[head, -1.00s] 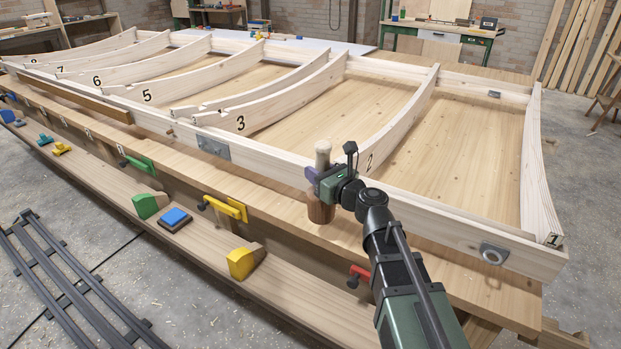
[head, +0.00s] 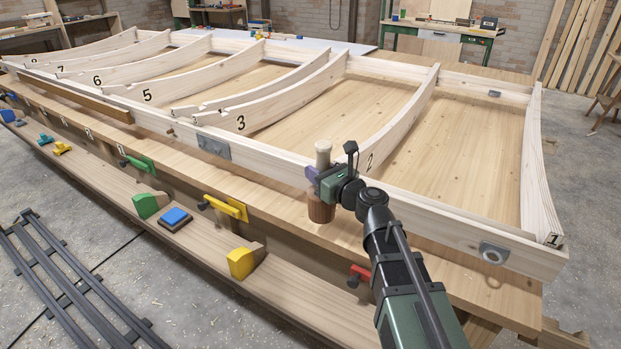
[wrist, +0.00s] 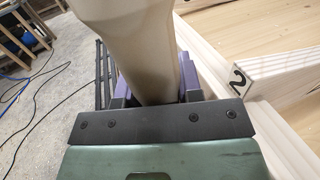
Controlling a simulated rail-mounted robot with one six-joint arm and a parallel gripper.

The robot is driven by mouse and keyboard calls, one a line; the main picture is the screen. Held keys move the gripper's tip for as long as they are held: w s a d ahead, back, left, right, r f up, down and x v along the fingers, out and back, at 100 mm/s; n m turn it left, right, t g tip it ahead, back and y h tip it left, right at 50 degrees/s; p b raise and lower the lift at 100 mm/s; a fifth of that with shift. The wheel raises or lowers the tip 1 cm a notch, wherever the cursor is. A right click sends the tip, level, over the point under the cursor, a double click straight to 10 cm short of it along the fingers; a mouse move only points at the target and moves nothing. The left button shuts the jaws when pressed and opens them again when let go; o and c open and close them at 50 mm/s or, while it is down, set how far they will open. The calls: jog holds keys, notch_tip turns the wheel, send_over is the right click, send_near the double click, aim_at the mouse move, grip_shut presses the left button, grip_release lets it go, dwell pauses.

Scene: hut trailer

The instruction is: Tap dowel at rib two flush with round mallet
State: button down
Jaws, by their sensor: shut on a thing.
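My gripper (head: 318,180) is shut on the round mallet, around its pale handle (head: 323,154). The mallet's brown round head (head: 321,209) hangs below the fingers, in front of the frame's near rail. In the wrist view the pale handle (wrist: 125,45) rises between the purple fingers (wrist: 153,92), and the head is hidden. Rib two (head: 405,118) is the curved pale rib marked 2, just right of and behind my gripper. Its number also shows in the wrist view (wrist: 239,78). I cannot make out the dowel at rib two; my gripper and the mallet cover part of the rail there.
Yellow (head: 230,208) and red (head: 360,273) clamps sit below. Coloured blocks (head: 242,262) lie on the lower ledge.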

jog(key=shift+w+d, duration=0.2)
jog(key=shift+w, duration=0.05)
jog(key=s+d, duration=0.3)
jog(key=s, duration=0.5)
jog(key=shift+s+d, duration=0.2)
jog(key=shift+d, duration=0.05)
notch_tip(320, 180, up, 18)
jog(key=p, duration=1.8)
jog(key=shift+r, duration=0.1)
